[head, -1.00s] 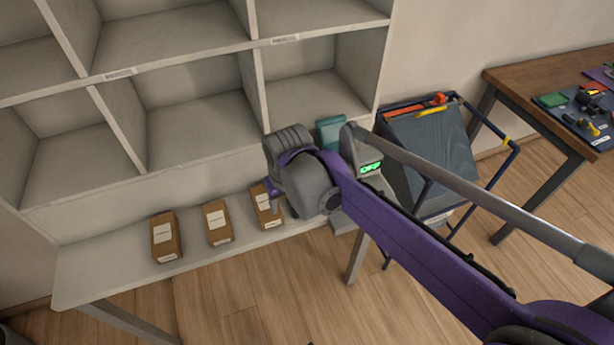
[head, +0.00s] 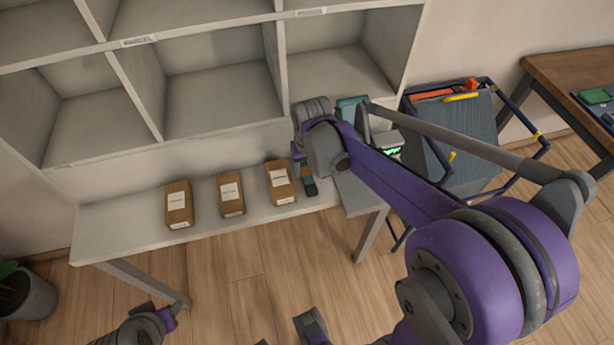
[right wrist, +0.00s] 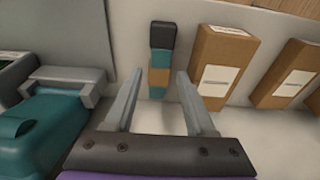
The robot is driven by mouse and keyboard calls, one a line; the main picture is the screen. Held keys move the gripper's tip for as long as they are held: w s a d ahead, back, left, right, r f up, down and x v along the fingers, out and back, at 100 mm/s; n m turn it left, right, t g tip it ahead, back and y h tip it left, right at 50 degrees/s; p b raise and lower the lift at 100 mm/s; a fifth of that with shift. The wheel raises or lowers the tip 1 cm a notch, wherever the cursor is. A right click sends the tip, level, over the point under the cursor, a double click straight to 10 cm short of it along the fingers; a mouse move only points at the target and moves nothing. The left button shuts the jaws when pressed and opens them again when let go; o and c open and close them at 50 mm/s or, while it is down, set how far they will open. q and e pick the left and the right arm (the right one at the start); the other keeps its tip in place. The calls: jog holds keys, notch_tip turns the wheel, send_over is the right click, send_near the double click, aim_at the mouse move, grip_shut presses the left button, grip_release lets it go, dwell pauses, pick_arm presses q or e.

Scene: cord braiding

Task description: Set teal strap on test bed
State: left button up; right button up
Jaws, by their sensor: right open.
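The teal strap (right wrist: 160,58) has a dark end and an orange band; it lies on the bench beside a cardboard box. In the head view only a small part of the strap (head: 309,184) shows below my right gripper (head: 302,160). In the right wrist view my right gripper (right wrist: 160,84) is open, its fingertips on either side of the strap's near part, with gaps left and right. A grey unit with a green display (head: 391,149) stands at the bench's right end by a flat grey plate (head: 358,194); I cannot tell which is the test bed.
Three cardboard boxes (head: 231,193) stand in a row on the bench (head: 115,230), left of the strap. A teal object (right wrist: 45,125) is close on the left in the wrist view. Shelf compartments (head: 215,100) are above; a blue-framed cart (head: 465,130) is at right.

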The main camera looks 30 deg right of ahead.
aim_at(307, 177)
jog(key=shift+w+d+f, duration=0.1)
jog(key=shift+w+f, duration=0.05)
jog(key=shift+f, duration=0.55)
jog(key=shift+w+f, duration=0.1)
jog(key=shift+f, duration=0.55)
grip_shut()
jog(key=shift+r, duration=0.1)
